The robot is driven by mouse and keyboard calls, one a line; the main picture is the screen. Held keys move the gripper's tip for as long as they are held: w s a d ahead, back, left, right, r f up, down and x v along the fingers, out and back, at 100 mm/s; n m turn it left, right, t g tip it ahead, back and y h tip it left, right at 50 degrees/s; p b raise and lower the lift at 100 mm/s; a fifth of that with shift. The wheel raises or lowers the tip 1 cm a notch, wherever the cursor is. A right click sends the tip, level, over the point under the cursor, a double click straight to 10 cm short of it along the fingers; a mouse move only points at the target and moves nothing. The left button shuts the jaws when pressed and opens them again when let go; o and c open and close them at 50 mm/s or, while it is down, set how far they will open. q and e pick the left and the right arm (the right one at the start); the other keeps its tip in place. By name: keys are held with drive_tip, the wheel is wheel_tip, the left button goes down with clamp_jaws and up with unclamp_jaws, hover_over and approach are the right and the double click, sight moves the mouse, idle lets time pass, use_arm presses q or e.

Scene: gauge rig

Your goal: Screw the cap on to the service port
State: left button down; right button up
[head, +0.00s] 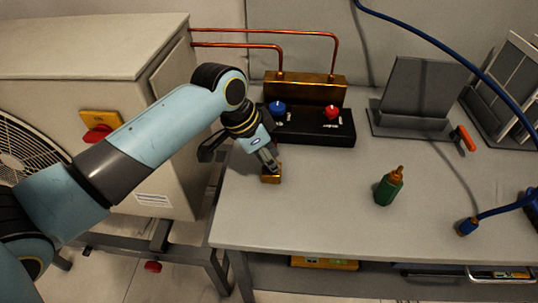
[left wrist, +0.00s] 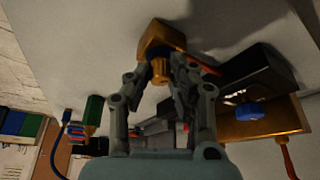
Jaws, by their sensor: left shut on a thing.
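My left gripper (head: 270,164) reaches down at the left part of the bench, right over a small brass block (head: 271,178). In the left wrist view the gripper (left wrist: 161,70) is shut on a small ribbed brass piece, which looks like the cap (left wrist: 160,72). The cap lies against the brass block (left wrist: 158,36), which looks like the service port's body. I cannot tell whether the cap touches the port's thread or sits on it. In the head view the fingers hide the cap. My right gripper is in neither view.
A black manifold (head: 312,128) with blue and red knobs stands behind the gripper, with a brass bar and copper pipes. A green bottle (head: 388,188), a grey stand (head: 408,95) and a blue hose (head: 468,227) are to the right. The bench front centre is clear.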

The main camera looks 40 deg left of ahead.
use_arm(q)
drive_tip(key=shift+m+g+h, duration=0.3)
drive_tip(key=shift+m, duration=0.6)
drive_tip(key=m, duration=0.2)
drive_tip(key=shift+f+m+g+h, duration=0.15)
drive_tip(key=shift+m+g+h, duration=0.15)
drive_tip(key=shift+g+h, duration=0.1)
drive_tip(key=shift+s+m, duration=0.1)
drive_tip(key=shift+m, duration=0.3)
